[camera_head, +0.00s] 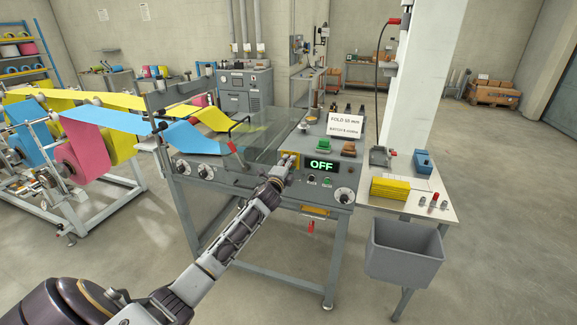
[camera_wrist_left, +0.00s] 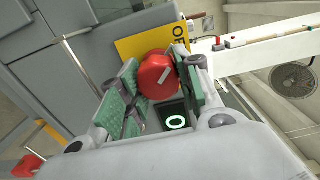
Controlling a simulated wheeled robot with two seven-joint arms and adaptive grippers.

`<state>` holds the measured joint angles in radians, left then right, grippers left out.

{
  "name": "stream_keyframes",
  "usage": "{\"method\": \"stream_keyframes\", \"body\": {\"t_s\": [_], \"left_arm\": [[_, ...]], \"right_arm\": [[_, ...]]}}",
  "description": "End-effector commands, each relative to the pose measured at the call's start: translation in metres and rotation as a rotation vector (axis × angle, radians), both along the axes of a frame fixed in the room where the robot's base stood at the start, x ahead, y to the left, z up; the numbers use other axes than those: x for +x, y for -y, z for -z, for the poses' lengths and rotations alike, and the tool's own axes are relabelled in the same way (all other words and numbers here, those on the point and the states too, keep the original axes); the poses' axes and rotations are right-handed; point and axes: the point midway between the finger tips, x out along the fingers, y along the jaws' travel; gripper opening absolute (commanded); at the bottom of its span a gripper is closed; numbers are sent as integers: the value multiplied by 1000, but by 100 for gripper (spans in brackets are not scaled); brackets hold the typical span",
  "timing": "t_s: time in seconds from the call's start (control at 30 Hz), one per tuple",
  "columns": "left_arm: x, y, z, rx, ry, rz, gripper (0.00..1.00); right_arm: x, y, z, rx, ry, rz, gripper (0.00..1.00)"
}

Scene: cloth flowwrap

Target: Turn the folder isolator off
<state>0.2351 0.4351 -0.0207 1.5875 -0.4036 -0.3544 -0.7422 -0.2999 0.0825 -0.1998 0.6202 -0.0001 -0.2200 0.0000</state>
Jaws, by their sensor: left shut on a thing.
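The folder isolator is a red knob (camera_wrist_left: 157,75) on a yellow plate (camera_wrist_left: 140,45) with "OF" lettering readable at its edge in the left wrist view. The knob's pointing direction cannot be told. A lit green display (camera_head: 321,164) just right of it reads OFF. My right gripper is not in view.
The panel also carries a dial (camera_head: 344,195), small knobs and a white sign (camera_head: 345,123). A side table (camera_head: 405,208) with yellow stacks and a grey bin (camera_head: 404,252) stand at right. Blue and yellow cloth webs enter at left. Floor in front is clear.

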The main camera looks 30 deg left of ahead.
Motion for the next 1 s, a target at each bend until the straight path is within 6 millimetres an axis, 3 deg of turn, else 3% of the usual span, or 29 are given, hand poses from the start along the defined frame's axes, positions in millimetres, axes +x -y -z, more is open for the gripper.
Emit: {"method": "stream_keyframes", "body": {"t_s": [0.17, 0.2, 0.37, 1.0], "left_arm": [[0, 0, 1, -1, -2, -1, 10], [0, 0, 1, -1, -2, -1, 35], [0, 0, 1, 0, -2, -1, 56], [-8, 2, 1, 2, -1, 0, 56]], "right_arm": [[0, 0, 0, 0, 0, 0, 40], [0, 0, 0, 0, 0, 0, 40], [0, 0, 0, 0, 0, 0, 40], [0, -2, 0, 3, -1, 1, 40]]}}
